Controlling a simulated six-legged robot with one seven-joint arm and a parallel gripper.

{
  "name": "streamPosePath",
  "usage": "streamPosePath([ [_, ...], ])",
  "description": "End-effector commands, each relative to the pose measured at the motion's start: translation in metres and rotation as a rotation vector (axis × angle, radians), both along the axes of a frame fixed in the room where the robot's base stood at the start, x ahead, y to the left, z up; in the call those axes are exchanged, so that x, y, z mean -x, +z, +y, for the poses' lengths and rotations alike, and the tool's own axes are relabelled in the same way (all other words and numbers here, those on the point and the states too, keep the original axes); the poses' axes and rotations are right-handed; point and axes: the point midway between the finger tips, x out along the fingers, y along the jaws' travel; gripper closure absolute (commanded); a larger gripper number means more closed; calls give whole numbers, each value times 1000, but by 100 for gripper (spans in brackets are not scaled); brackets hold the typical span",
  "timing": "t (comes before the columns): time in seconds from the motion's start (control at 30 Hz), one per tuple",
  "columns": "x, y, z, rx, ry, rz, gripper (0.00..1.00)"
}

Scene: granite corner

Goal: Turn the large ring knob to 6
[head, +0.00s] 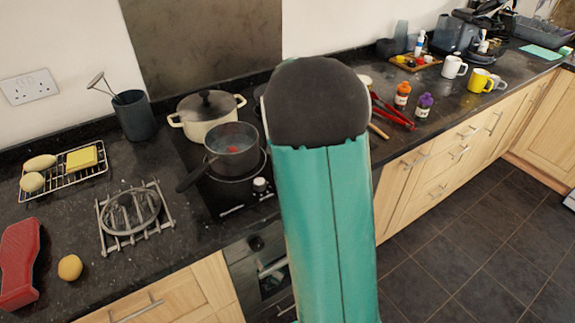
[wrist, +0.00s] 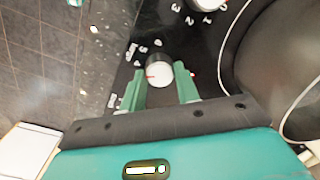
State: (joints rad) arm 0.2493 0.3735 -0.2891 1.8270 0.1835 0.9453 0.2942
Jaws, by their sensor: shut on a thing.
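A white round hob knob (wrist: 158,72) is between the two green fingers of my gripper (wrist: 162,88) in the wrist view. The fingers are shut on it, one on each side. A red mark shows on the knob's left side. Small white digits are printed around it on the black hob, too blurred to read surely. Another white knob (wrist: 208,3) with digits beside it is at the top edge. In the head view my arm hides my gripper; one white knob (head: 260,184) shows at the hob's front right.
A grey saucepan (head: 232,150) stands on the front ring, its handle pointing left. A cream lidded pot (head: 207,115) stands behind it. Red tongs (head: 393,112) and two small bottles lie or stand right of my arm. A rack with a glass lid (head: 130,212) is left of the hob.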

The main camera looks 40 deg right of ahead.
Motion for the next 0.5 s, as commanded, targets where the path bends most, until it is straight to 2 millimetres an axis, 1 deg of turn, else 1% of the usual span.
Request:
streamPosePath([
  [0.5, 1, 1, 1, 1, -490, -4, 91],
])
